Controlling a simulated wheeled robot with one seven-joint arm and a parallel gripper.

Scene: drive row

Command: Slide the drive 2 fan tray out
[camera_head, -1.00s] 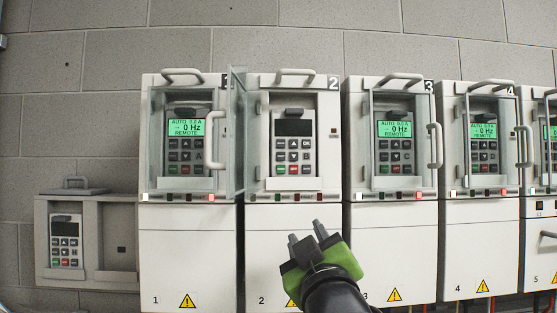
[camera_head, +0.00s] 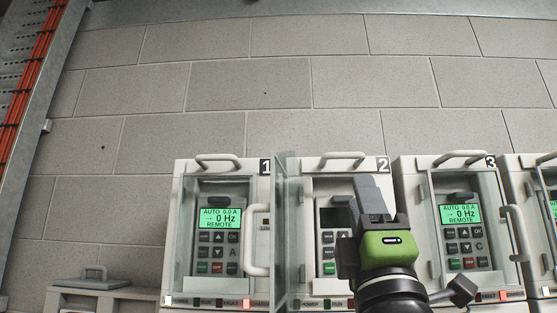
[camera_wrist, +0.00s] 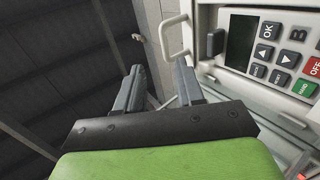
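Drive 2 (camera_head: 300,180) is a pale cabinet with a dark display and its clear door (camera_head: 287,230) swung open to the left. A curved pale handle (camera_head: 343,156), likely the fan tray's, stands on its top; a handle also shows in the wrist view (camera_wrist: 163,38), ahead of the fingers. My gripper (camera_head: 368,188) is in front of drive 2, pointing up, its tips a little below the handle in the picture. In the wrist view (camera_wrist: 159,68) the two grey fingers are apart with nothing between them. My gripper hides part of the drive 2 keypad.
Drive 1 (camera_head: 180,245) stands left and drive 3 (camera_head: 408,200) right, each with a lit display and a door handle sticking out. A block wall (camera_head: 250,90) is behind. Space above the drives is clear.

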